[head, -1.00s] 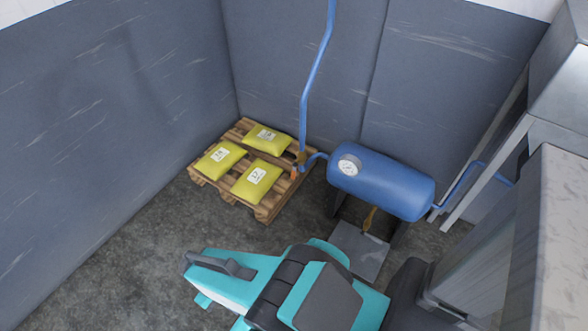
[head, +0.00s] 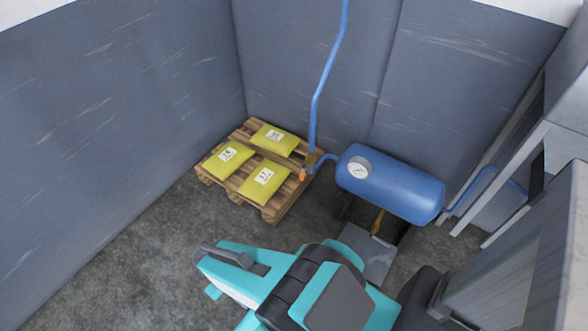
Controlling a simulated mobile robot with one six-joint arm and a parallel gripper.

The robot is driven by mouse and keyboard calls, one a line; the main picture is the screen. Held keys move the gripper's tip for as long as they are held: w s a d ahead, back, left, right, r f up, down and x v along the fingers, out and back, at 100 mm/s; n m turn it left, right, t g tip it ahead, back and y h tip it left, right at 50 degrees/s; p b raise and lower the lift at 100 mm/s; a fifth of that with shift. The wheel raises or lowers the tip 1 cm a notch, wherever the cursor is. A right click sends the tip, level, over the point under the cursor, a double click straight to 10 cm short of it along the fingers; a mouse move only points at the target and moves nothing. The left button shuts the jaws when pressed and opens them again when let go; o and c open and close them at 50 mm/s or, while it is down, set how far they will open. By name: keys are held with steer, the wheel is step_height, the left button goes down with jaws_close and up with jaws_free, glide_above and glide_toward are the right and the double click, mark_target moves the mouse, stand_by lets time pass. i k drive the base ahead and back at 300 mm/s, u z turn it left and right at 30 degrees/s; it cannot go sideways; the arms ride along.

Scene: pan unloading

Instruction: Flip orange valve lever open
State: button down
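The orange valve lever (head: 303,175) is small and hangs down below a brass-coloured valve (head: 311,160) in the head view. The valve sits at the foot of the upright blue pipe, beside the pallet's right edge. A short blue pipe joins it to the blue tank on the right. The lever's exact angle is too small to tell. My teal and dark grey arm (head: 300,285) fills the lower middle, well short of the lever in the picture. I cannot make out any gripper fingers on it.
A wooden pallet (head: 283,204) with three yellow bags stands left of the valve. The blue tank (head: 390,183) with a white gauge (head: 359,168) stands right of it. A grey plate (head: 367,252) lies below the tank. Bare floor (head: 125,255) is at the left.

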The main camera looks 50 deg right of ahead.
mark_target(304, 167)
steer(key=i, duration=0.95)
